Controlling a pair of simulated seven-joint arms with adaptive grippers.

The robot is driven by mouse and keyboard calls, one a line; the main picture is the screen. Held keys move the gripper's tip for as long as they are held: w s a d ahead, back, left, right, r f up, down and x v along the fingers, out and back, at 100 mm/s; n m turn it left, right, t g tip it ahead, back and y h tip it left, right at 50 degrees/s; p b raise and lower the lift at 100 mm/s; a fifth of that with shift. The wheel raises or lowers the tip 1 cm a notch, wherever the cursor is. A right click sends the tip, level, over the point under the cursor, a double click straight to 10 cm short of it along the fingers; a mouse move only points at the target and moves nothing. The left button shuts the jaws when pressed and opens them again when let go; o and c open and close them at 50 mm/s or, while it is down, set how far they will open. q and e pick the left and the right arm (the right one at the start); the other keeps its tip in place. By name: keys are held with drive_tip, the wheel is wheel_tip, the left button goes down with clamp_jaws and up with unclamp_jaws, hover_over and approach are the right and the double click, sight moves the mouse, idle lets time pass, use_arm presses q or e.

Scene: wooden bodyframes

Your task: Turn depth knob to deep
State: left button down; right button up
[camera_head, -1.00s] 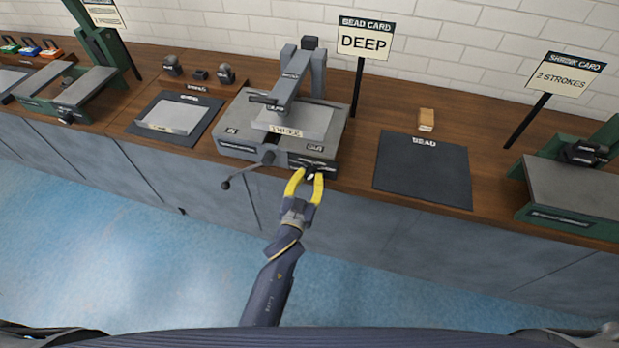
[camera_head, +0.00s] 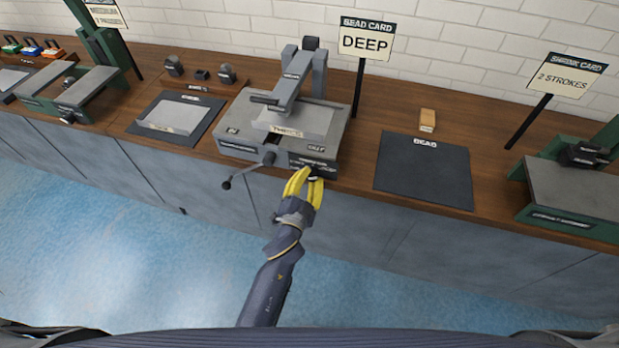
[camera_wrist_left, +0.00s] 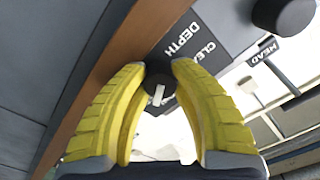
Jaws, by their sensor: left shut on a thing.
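The grey bead machine (camera_head: 285,125) stands at the counter's front edge with a pale sheet piece on it under its arm. Its dark depth knob (camera_wrist_left: 160,88) is on the front face, with a white pointer mark, beside a label reading DEPTH. My left gripper (camera_head: 310,176) has its yellow fingers shut on this knob, one on each side; the fingers partly cover the knob. The bead card (camera_head: 366,42) behind the machine reads DEEP. Any marks showing the knob's setting are not readable. My right gripper is not in view.
A crank lever (camera_head: 240,175) sticks out of the machine's front, left of my gripper. A dark BEAD mat (camera_head: 423,172) and a small wooden block (camera_head: 427,120) lie to the right. A green machine (camera_head: 575,190) stands at the far right.

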use_arm(q)
drive_tip(key=shift+s+a+f, duration=0.1)
drive_tip(key=shift+a+f, duration=0.1)
drive_tip(key=shift+f, duration=0.2)
drive_tip(key=c, duration=1.4)
unclamp_jaws()
drive_tip(key=shift+c, duration=0.2)
drive_tip(key=o, duration=0.4)
drive_tip(key=shift+r, duration=0.25)
drive_tip(key=shift+o, duration=0.2)
drive_tip(key=v, duration=1.1)
drive_tip(key=shift+s, duration=0.4)
drive_tip(key=shift+r, duration=0.1)
